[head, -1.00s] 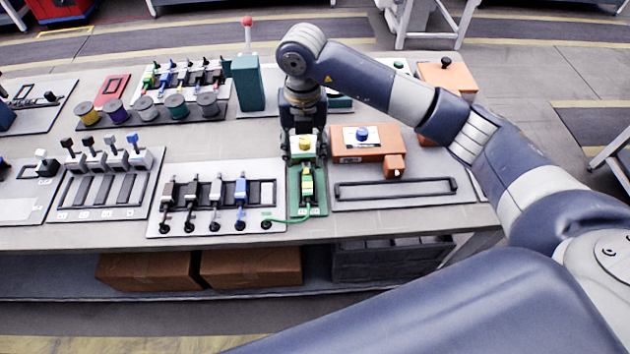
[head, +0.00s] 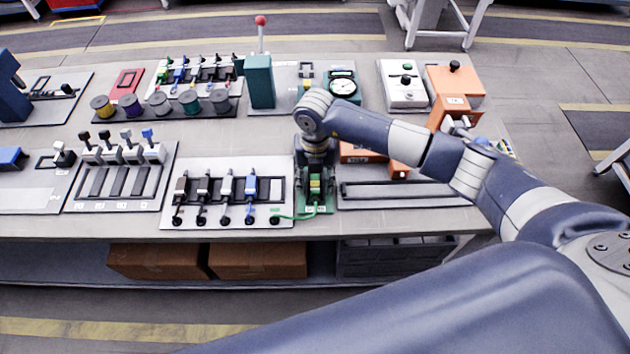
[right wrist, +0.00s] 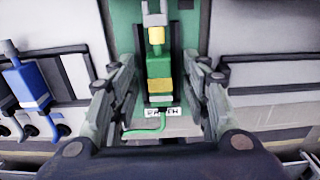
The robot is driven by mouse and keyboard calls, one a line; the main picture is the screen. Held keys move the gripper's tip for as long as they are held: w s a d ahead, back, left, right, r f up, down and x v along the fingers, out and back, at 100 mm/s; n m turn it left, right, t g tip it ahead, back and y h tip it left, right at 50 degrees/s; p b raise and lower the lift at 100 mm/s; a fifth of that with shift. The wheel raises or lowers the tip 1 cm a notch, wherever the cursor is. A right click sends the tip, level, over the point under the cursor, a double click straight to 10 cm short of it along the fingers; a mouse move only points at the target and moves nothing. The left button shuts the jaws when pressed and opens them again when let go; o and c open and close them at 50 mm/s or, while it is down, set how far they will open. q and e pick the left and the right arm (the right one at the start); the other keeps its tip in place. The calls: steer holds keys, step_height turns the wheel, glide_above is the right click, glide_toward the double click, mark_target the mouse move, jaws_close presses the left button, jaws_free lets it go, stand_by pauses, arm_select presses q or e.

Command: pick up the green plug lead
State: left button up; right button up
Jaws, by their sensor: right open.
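The green plug lead (head: 315,188) sits on a green plate (head: 303,206) at the front middle of the table. Its green cable (head: 292,217) curves left toward the white panel. In the right wrist view the plug (right wrist: 159,78) is green with yellow bands and lies between my open fingers. My right gripper (head: 316,178) is over the plate, pointing down, with its fingers on either side of the plug in the right wrist view (right wrist: 160,98). The fingers look apart from the plug. The upper part of the plate is partly hidden by my right arm in the head view. My left gripper is not visible.
Left of it, a white panel (head: 176,221) holds several plugs, including a blue one (head: 250,188). To the right are an orange box (head: 362,153), partly hidden by my arm, and a dark rail (head: 400,195). Behind stands a teal block (head: 260,82).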

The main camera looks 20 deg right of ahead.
steer(key=shift+c, duration=0.3)
jaws_close()
steer(key=shift+r, duration=0.1)
